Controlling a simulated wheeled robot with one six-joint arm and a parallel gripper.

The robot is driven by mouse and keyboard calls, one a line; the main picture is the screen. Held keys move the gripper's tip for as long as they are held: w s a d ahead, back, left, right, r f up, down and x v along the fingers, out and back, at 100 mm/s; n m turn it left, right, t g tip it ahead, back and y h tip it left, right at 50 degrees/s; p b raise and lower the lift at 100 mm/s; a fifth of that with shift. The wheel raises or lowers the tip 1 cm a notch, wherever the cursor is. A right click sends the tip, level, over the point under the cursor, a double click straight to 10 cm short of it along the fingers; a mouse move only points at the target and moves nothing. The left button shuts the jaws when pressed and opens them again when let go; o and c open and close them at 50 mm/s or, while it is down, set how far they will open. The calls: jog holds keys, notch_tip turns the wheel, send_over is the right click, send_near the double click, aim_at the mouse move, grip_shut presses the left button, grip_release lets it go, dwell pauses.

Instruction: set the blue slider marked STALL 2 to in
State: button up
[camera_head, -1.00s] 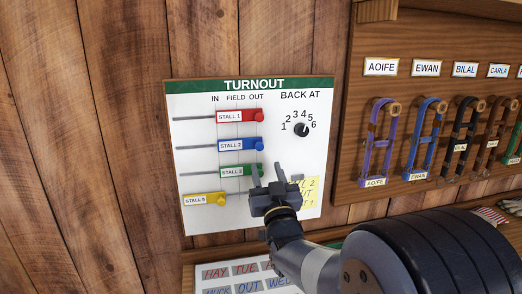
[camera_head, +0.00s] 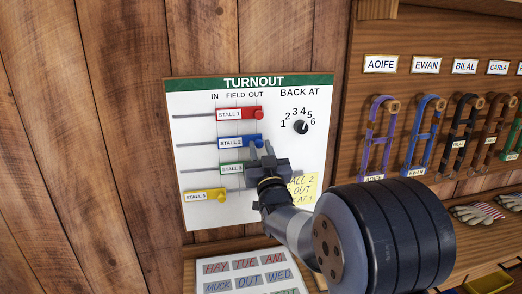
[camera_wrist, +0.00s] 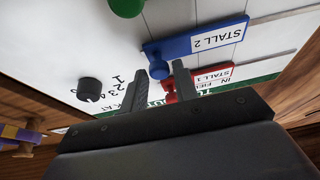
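The blue slider marked STALL 2 (camera_head: 232,143) sits at the right end of its slot on the white TURNOUT board (camera_head: 200,166), with its knob under OUT. It also shows, upside down, in the wrist view (camera_wrist: 215,38). My gripper (camera_head: 261,149) is at the blue knob's right end, just below it in the head view. In the wrist view my gripper's two fingers (camera_wrist: 170,66) stand apart with a gap between them. Nothing is held.
The red STALL 1 slider (camera_head: 235,115) is above, under OUT. The green STALL 3 slider (camera_head: 231,169) is below, its right end hidden by my gripper. A yellow slider (camera_head: 203,196) sits lower left. The BACK AT dial (camera_head: 301,127) and a yellow note (camera_head: 304,187) are at right.

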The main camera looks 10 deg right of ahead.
grip_shut()
jog(key=a+b, duration=0.5)
jog(key=a, duration=0.6)
jog(key=shift+a, duration=0.15)
jog(key=shift+o, duration=1.3)
grip_release()
jog(key=shift+a, duration=0.15)
jog(key=shift+o, duration=0.4)
